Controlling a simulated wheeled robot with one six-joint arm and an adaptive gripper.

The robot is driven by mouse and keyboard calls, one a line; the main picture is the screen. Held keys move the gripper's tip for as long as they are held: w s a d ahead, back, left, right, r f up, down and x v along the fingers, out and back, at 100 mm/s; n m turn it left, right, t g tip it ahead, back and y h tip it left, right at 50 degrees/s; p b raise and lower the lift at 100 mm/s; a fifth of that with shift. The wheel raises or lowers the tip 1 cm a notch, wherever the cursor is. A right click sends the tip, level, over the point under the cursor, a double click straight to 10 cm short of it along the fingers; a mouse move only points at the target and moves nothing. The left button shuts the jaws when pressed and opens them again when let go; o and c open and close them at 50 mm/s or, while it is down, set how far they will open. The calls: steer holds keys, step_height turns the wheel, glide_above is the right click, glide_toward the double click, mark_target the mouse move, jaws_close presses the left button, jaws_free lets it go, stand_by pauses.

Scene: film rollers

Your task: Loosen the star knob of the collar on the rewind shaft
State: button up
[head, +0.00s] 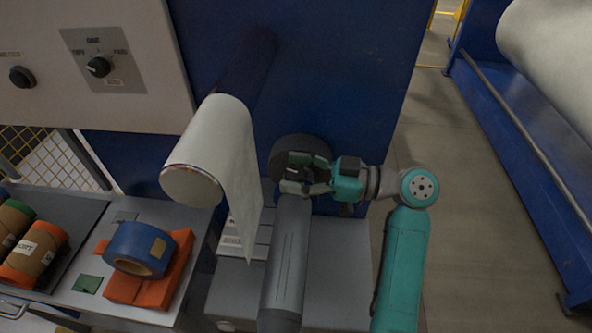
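The grey rewind shaft (287,262) points toward me at the lower middle of the head view. A dark round collar (286,150) sits at its far end, against the blue machine wall. My teal and dark gripper (298,174) reaches in from the right, in front of the collar. Its two fingers lie one above the other, with a small dark shape between them. This may be the star knob, but the fingers hide most of it. I cannot tell whether the fingers touch it or grip it.
Above left, a white film roll (213,150) has a loose tail hanging beside the shaft. A grey cabinet (335,265) stands below. At the left, a bench holds a blue tape roll (139,247) on orange pieces. The floor (465,220) at right is clear.

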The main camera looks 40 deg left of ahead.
steer(key=shift+d, duration=0.1)
steer(key=v, duration=1.1)
steer(key=shift+w+d, duration=0.2)
steer(key=shift+d, duration=0.15)
